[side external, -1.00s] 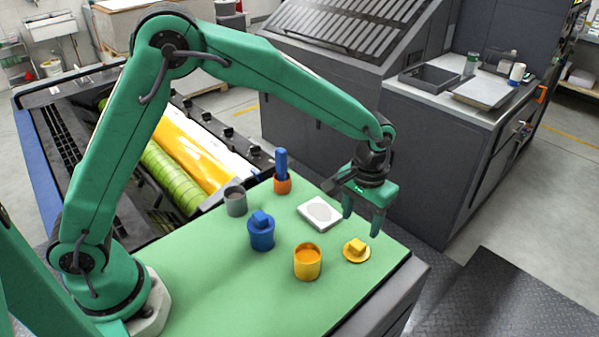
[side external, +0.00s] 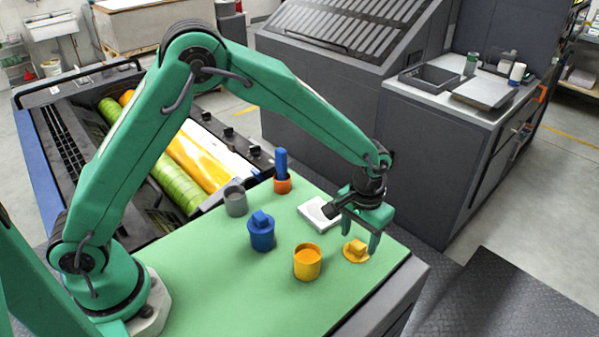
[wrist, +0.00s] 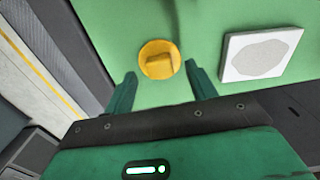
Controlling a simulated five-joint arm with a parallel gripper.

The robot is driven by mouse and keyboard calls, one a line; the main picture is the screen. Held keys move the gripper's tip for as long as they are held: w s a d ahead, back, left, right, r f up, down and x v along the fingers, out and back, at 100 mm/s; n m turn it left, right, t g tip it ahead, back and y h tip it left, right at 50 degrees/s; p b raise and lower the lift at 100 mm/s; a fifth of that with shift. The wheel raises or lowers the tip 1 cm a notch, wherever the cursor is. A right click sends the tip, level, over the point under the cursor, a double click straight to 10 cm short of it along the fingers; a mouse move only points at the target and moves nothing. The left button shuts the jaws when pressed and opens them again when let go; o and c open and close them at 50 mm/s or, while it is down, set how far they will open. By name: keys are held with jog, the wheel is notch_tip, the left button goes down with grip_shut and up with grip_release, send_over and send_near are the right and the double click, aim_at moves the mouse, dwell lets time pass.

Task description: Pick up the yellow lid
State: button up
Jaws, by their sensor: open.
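The yellow lid (side external: 356,251) lies flat on the green table top near its right edge, its block-shaped handle facing up. It also shows in the wrist view (wrist: 159,59), just beyond my fingertips and roughly centred between them. My gripper (side external: 360,241) is open and empty, with its fingers pointing down above the lid. In the wrist view the two fingers (wrist: 158,74) stand apart on either side, not touching the lid. An open yellow pot (side external: 307,262) stands to the left of the lid.
A white square plate with a grey patch (side external: 318,213) lies behind the lid. A blue lidded pot (side external: 261,232), a grey pot (side external: 236,201) and an orange pot holding a blue object (side external: 282,180) stand farther left. The table front is clear.

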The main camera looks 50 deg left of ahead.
aim_at(355, 251)
jog(key=shift+f, duration=1.2)
jog(key=c, duration=1.1)
